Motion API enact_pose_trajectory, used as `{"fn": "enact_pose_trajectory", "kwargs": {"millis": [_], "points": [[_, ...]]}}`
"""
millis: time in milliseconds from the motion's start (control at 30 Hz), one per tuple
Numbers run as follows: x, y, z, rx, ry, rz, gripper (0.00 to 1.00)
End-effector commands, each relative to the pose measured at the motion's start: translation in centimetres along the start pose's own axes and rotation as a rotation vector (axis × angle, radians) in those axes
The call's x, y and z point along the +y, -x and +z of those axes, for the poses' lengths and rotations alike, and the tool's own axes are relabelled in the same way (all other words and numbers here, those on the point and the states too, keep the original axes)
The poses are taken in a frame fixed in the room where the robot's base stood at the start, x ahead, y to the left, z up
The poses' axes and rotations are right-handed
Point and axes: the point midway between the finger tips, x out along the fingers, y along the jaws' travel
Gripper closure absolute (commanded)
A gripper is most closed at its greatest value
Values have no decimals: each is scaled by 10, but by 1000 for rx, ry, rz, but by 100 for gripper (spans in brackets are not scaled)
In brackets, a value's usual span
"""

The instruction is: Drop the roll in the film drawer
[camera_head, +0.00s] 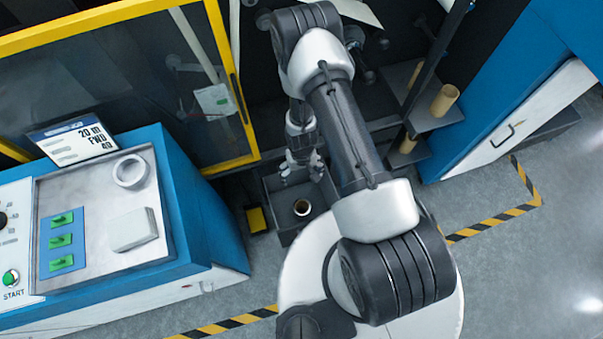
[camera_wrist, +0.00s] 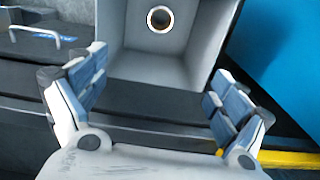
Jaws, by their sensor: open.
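An open grey drawer (camera_head: 283,216) juts out low below my gripper in the head view. It also shows at the top of the wrist view (camera_wrist: 140,68). A roll (camera_head: 302,208) with a pale rim and dark hollow core is inside the drawer, seen end-on. In the wrist view the roll (camera_wrist: 160,19) is toward the drawer's far side, apart from my fingers. My gripper (camera_head: 302,172) is above the drawer's back part in the head view. In the wrist view my gripper (camera_wrist: 159,68) has its fingers wide apart, with nothing between them.
A blue control console (camera_head: 190,215) stands at left, with a yellow-framed door (camera_head: 238,105) behind it. Tan rolls (camera_head: 444,100) sit on shelves at right, beside a blue and white cabinet (camera_head: 530,115). A yellow block (camera_head: 256,219) is left of the drawer. Striped tape marks the floor.

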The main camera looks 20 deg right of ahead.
Motion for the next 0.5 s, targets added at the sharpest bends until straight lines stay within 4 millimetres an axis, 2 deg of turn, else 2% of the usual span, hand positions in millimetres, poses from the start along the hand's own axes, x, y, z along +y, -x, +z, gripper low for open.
{"fn": "enact_pose_trajectory", "kwargs": {"millis": [300,500], "points": [[0,67,-1,3,0,0,9],[0,98,-1,2,0,0,9]]}}
